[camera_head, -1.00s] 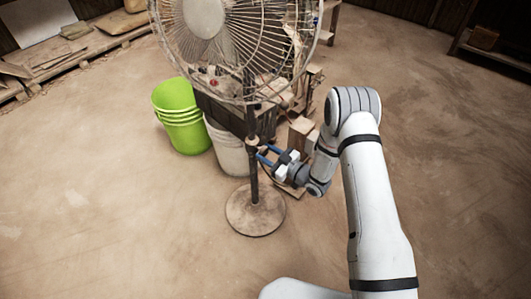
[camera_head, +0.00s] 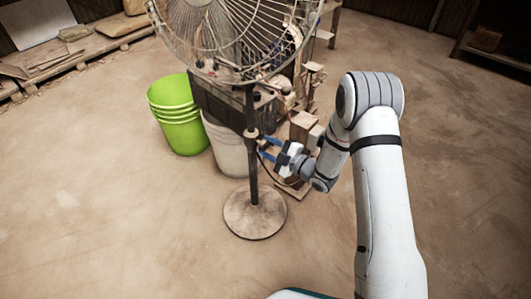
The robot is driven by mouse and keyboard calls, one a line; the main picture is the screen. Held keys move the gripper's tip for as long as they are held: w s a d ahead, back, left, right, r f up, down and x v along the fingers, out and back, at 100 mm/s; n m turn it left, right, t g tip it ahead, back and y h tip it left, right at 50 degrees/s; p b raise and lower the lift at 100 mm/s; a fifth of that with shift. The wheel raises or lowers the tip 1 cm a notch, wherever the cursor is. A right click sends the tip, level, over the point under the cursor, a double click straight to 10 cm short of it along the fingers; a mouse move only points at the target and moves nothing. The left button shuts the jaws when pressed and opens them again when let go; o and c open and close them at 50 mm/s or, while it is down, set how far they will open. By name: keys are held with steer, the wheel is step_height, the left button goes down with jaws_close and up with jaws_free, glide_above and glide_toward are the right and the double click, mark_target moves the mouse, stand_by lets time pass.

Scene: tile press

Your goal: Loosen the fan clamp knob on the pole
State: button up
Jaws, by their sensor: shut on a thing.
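The standing fan has a wire-caged head (camera_head: 235,40) at the top of the picture, cut off by its upper edge. Its dark pole (camera_head: 252,175) stands upright on a round rusty base (camera_head: 255,213). A pale clamp collar (camera_head: 250,133) sits on the pole below the head. The knob (camera_head: 260,143) is on the right side of the collar, small and largely hidden by my fingers. My gripper (camera_head: 265,147) reaches in from the right, its blue fingers shut on the knob beside the pole.
Stacked green buckets (camera_head: 178,115) and a whitish bucket (camera_head: 226,145) stand left of and behind the pole. A cluttered bench (camera_head: 220,103) and wooden blocks (camera_head: 303,125) are close behind my gripper. The floor in front and to the right is clear.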

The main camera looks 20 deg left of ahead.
steer(key=n+b, duration=0.1)
steer(key=n, duration=0.1)
steer(key=n+b, duration=0.4)
steer(key=shift+w+d+r, duration=0.1)
steer(key=shift+w+d, duration=0.1)
steer(key=shift+w, duration=0.05)
steer(key=n, duration=0.5)
steer(key=shift+r, duration=0.1)
steer(key=shift+n, duration=1.8)
steer(key=shift+s, duration=0.1)
steer(key=o, duration=1)
steer(key=shift+f, duration=0.2)
steer(key=shift+c, duration=0.2)
steer(key=shift+o, duration=0.2)
steer(key=shift+a, duration=0.1)
